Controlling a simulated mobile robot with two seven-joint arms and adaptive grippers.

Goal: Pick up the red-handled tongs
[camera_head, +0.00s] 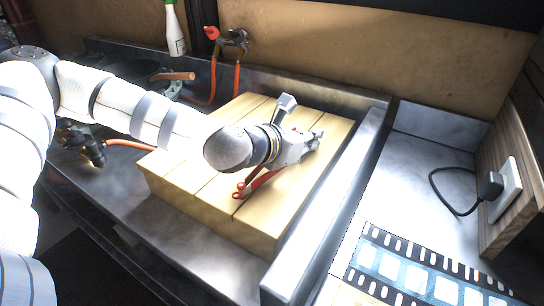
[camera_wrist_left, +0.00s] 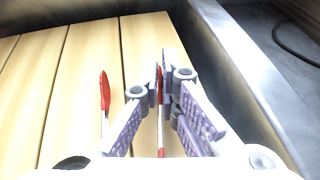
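The red-handled tongs (camera_head: 257,182) are on the slatted wooden block, partly hidden under my left gripper (camera_head: 312,143) in the head view. In the left wrist view one red-tipped arm of the tongs (camera_wrist_left: 105,92) stands left of the fingers. The other red-tipped arm lies between the finger pads of my left gripper (camera_wrist_left: 161,78), which are close together on it. Whether the tongs are clear of the wood cannot be told. My right gripper is not in view.
The wooden block (camera_head: 215,205) stands in a metal-edged counter, with a raised metal rim (camera_head: 325,220) on its right. A bottle (camera_head: 175,30) and orange-hosed taps (camera_head: 233,42) are behind. A socket with a black cable (camera_head: 490,187) and a film-strip pattern (camera_head: 420,270) are right.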

